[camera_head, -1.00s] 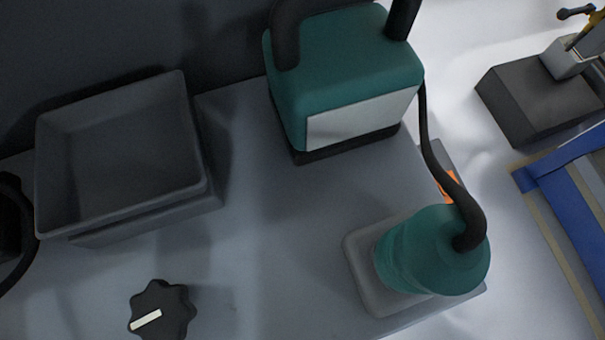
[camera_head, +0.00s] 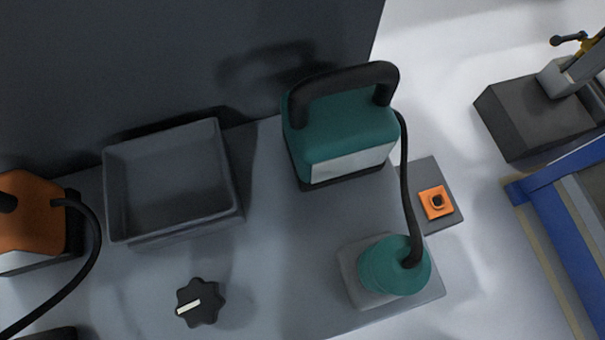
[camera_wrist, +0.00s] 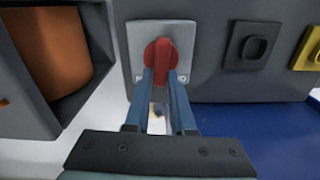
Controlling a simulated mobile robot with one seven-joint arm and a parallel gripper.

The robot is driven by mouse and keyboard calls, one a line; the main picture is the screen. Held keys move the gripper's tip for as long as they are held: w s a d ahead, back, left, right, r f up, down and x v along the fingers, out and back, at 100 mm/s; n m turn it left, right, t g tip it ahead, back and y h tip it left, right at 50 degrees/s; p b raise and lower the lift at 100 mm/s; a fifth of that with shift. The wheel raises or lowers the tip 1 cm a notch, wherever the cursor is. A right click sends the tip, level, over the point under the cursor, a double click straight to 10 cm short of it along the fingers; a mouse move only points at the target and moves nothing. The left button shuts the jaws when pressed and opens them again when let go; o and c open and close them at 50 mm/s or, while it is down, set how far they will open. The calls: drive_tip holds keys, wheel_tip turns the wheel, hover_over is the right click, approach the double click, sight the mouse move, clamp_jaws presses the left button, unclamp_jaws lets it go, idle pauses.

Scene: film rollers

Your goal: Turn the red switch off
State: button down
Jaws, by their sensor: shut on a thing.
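The red switch (camera_wrist: 160,53) shows in the wrist view. It is a rounded red knob with an upright grip ridge, on a light grey plate (camera_wrist: 188,34) fixed to a dark grey panel. My gripper (camera_wrist: 158,80) reaches up to it from below, with its two blue fingers on either side of the ridge and shut on it. The fingertips cover the lower part of the knob. In the head view neither the red switch nor my gripper shows.
In the wrist view, a black switch (camera_wrist: 249,45) and a yellow one (camera_wrist: 311,54) sit to the right; an orange cylinder (camera_wrist: 50,45) is in a dark housing at left. The head view shows a grey bin (camera_head: 170,185), teal devices (camera_head: 340,130) and a black knob (camera_head: 201,302).

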drive_tip(key=n+p, duration=0.1)
drive_tip(key=n, duration=0.2)
drive_tip(key=n+p, duration=0.1)
drive_tip(key=n, duration=0.1)
drive_tip(key=shift+s+a+r+n+p, duration=0.15)
drive_tip(key=shift+a+n+p, duration=0.15)
drive_tip(key=shift+a+p, duration=0.05)
drive_tip(key=shift+s+a+n+p, duration=0.15)
drive_tip(key=shift+n+p, duration=0.2)
drive_tip(key=shift+n, duration=0.75)
drive_tip(key=shift+s+a+n+p, duration=0.1)
drive_tip(key=shift+n+p, duration=0.25)
drive_tip(key=shift+n, duration=0.75)
drive_tip(key=c, duration=0.8)
unclamp_jaws()
drive_tip(key=shift+o, duration=0.2)
wheel_tip(320, 180, up, 7)
drive_tip(key=p, duration=0.4)
drive_tip(key=shift+r, duration=0.15)
